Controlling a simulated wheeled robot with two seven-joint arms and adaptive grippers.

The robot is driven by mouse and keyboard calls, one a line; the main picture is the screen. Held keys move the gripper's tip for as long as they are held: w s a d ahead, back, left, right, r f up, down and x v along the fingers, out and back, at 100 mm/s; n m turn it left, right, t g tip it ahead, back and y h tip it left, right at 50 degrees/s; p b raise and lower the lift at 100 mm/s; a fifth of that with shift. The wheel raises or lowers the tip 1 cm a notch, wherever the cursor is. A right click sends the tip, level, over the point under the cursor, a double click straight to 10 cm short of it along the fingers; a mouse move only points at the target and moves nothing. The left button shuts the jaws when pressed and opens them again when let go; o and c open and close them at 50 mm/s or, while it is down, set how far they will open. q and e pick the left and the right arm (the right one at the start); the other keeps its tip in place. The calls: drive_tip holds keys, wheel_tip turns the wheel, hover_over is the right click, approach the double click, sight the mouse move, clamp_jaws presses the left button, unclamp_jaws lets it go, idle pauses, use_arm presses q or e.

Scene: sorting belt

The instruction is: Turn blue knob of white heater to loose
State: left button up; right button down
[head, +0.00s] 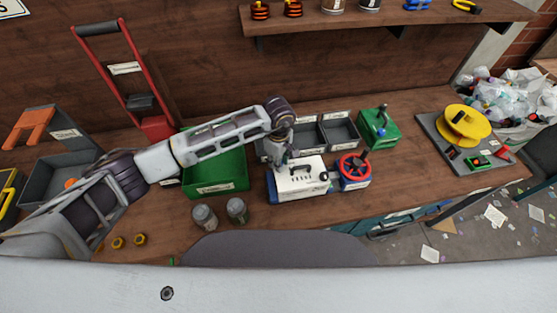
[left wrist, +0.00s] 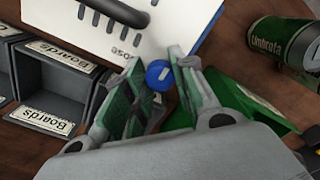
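The white heater (head: 300,180) stands on the bench in the middle of the head view, with a dark handle on top. Its white face (left wrist: 195,30) fills the top of the left wrist view, with dark slots and upside-down lettering. The round blue knob (left wrist: 160,73) shows there at the heater's edge, with a pale mark on it. My left gripper (head: 283,158) is at the heater's left back corner. Its two fingers (left wrist: 158,66) are apart, one on each side of the knob; I cannot tell whether they touch it. The gripper hides the knob in the head view. My right gripper is out of view.
A blue device with a red wheel (head: 354,167) stands right of the heater. A green bin (head: 218,187) is to the left, grey bins (head: 340,130) behind. Two jars (head: 237,209) stand in front.

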use_arm(q)
drive_tip(key=shift+c, duration=1.1)
